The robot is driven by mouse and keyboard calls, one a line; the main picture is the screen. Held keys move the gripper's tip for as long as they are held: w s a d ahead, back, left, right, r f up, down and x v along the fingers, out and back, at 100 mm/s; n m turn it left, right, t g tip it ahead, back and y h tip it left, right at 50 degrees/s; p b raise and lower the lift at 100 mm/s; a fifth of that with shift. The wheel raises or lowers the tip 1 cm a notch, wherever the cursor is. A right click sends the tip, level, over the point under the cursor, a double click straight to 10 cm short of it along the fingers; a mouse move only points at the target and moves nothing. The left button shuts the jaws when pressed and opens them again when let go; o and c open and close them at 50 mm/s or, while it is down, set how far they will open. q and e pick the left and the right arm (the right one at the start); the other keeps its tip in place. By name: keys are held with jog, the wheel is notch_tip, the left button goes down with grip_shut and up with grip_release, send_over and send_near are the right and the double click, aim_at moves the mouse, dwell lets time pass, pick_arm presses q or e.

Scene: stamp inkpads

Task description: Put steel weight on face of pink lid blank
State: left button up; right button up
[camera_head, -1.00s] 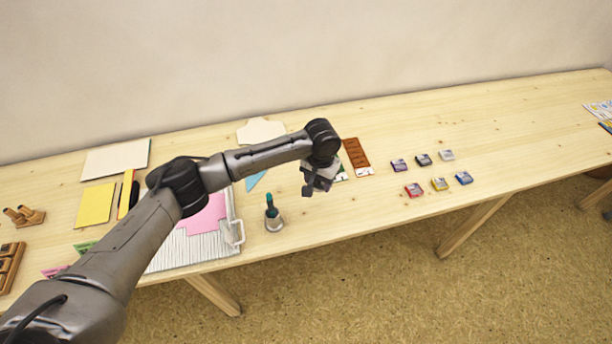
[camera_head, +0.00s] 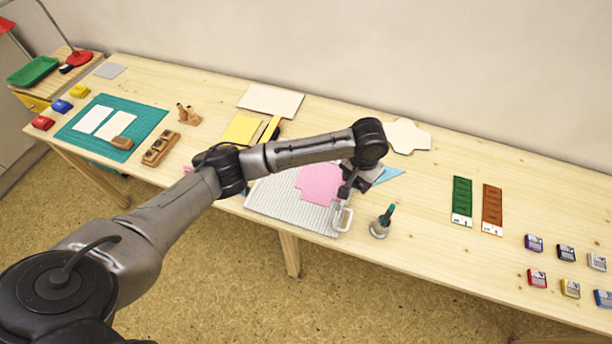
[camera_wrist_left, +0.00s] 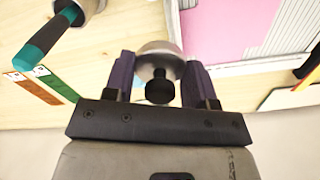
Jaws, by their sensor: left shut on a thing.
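The pink lid blank (camera_head: 318,182) lies flat on a ribbed pale board (camera_head: 283,205). It also shows at the top of the left wrist view (camera_wrist_left: 228,28). My left gripper (camera_head: 346,190) is over the right side of the board, by the blank's right edge. In the left wrist view my left gripper (camera_wrist_left: 158,78) is shut on the steel weight (camera_wrist_left: 158,50), a round silver body with a black knob between the purple fingers. My right gripper is not in view.
A teal-handled tool in a metal holder (camera_head: 380,226) stands right of the board. Blue triangular sheet (camera_head: 388,175), green strip (camera_head: 462,200) and brown strip (camera_head: 492,208) lie nearby. A yellow sheet (camera_head: 241,130) lies behind left.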

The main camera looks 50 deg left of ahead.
pick_arm(q)
jog(key=b, duration=0.3)
send_over(322, 182)
notch_tip(322, 182, down, 7)
jog(key=shift+r, duration=0.1)
jog(key=shift+f+b, duration=0.85)
jog(key=shift+f, duration=1.2)
jog(key=o, duration=1.1)
jog(key=shift+f, duration=0.1)
jog(key=shift+r, duration=0.25)
notch_tip(322, 182, up, 12)
jog(key=p, duration=0.4)
jog(key=shift+f, duration=0.1)
